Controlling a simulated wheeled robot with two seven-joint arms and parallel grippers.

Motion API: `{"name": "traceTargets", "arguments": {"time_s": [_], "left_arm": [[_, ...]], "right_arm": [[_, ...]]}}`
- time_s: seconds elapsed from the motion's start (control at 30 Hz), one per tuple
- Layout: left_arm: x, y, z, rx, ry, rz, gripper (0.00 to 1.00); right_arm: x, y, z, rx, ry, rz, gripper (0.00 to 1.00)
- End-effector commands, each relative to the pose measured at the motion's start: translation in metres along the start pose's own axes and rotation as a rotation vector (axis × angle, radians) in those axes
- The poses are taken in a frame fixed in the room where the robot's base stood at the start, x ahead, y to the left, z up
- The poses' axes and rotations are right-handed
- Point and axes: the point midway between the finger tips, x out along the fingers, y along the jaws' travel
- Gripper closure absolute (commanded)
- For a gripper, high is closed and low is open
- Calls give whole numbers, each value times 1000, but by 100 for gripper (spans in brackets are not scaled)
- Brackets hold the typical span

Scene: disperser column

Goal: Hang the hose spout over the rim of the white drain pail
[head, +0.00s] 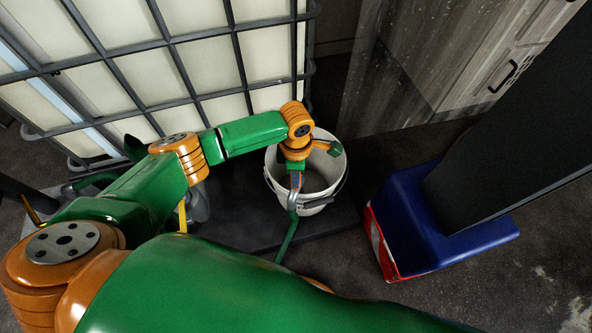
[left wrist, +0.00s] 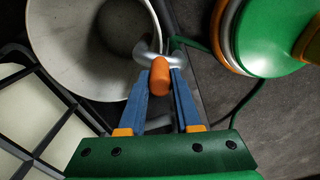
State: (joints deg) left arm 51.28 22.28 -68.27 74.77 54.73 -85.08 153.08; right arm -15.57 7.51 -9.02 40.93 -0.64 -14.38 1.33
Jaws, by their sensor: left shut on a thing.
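The white drain pail (head: 326,176) stands open-topped at the middle of the head view, its wire handle at the side. It also fills the upper left of the left wrist view (left wrist: 70,48). My left gripper (head: 295,182) is over the pail's near-left rim. In the left wrist view its blue fingers (left wrist: 161,78) are shut on the orange grip (left wrist: 160,76) of the hose spout. The spout's silver curved tube (left wrist: 147,52) is at the pail's rim; I cannot tell whether it hooks over or touches it. The green hose (head: 287,240) hangs outside the pail. My right gripper is not in view.
A caged white tank (head: 130,85) stands behind and left of the pail. A blue and red base (head: 425,225) with a dark column (head: 515,130) is at the right. A grey cabinet (head: 480,60) is at the back. Some floor is clear at the lower right.

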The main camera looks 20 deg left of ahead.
Motion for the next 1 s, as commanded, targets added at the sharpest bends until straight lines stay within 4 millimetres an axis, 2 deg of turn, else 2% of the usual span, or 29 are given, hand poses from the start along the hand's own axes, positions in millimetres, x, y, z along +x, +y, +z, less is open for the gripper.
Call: {"name": "traceTargets", "arguments": {"time_s": [0.2,0.47,0.5,0.6,0.63,0.93,1.0], "left_arm": [[15,0,0,-1,-1,1,100],[15,0,0,0,0,1,100],[15,0,0,0,0,1,65],[15,0,0,0,0,1,38],[16,0,0,0,0,1,33],[16,0,0,0,1,0,33],[8,0,0,0,1,0,33]], "right_arm": [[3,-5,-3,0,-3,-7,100],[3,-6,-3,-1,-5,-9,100],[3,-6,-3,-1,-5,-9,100],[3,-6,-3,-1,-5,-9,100],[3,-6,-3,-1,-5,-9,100],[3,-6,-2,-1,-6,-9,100],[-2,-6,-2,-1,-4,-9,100]]}}
